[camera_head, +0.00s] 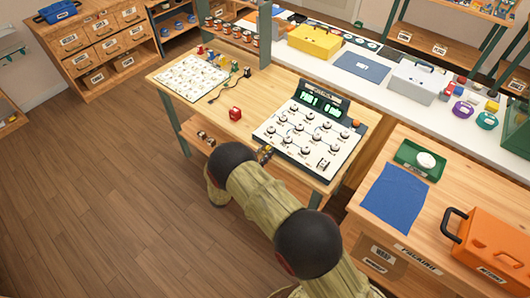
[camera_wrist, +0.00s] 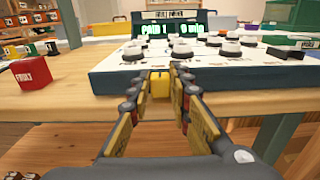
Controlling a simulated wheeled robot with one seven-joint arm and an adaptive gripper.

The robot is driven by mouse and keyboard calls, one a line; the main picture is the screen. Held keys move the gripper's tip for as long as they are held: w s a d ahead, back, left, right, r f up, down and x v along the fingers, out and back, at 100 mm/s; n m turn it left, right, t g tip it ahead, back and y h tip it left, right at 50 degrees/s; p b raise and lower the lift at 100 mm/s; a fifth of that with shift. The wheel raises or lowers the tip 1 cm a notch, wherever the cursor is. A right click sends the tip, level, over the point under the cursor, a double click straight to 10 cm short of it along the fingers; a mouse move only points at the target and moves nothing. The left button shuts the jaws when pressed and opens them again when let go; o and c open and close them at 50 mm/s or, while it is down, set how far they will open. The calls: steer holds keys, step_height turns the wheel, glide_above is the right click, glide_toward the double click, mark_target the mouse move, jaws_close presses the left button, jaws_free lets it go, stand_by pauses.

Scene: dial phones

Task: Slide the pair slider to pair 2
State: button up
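The console (camera_head: 305,135) is a white sloping panel with several round dark-and-white knobs and a dark display (camera_head: 323,103) at its back. The display reads "PAIR 1" and "0 min" and also shows in the wrist view (camera_wrist: 168,29). My gripper (camera_head: 265,152) is at the console's front left edge. In the wrist view, my gripper's fingertips (camera_wrist: 161,80) are close together on either side of a small yellow block (camera_wrist: 160,87) at the panel's front. I cannot tell whether they touch it. No label marks the block as the pair slider.
A red block (camera_head: 235,113) stands on the workbench left of the console; it also shows in the wrist view (camera_wrist: 34,72). A white card sheet (camera_head: 190,78) with small figures lies further left. A bench with a blue cloth (camera_head: 396,197) and orange toolbox (camera_head: 490,245) stands at right.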

mark_target(288, 157)
jaws_close()
stand_by(0.3)
steer(key=s+d, duration=0.1)
steer(key=d, duration=0.1)
steer(key=s+d+p, duration=0.1)
steer(key=s+d, duration=0.1)
steer(key=s+d+p, duration=0.1)
steer(key=s+d, duration=0.1)
steer(key=d, duration=0.1)
steer(key=shift+s, duration=0.25)
steer(key=shift+o, duration=2.4)
jaws_free()
steer(key=shift+o, duration=0.5)
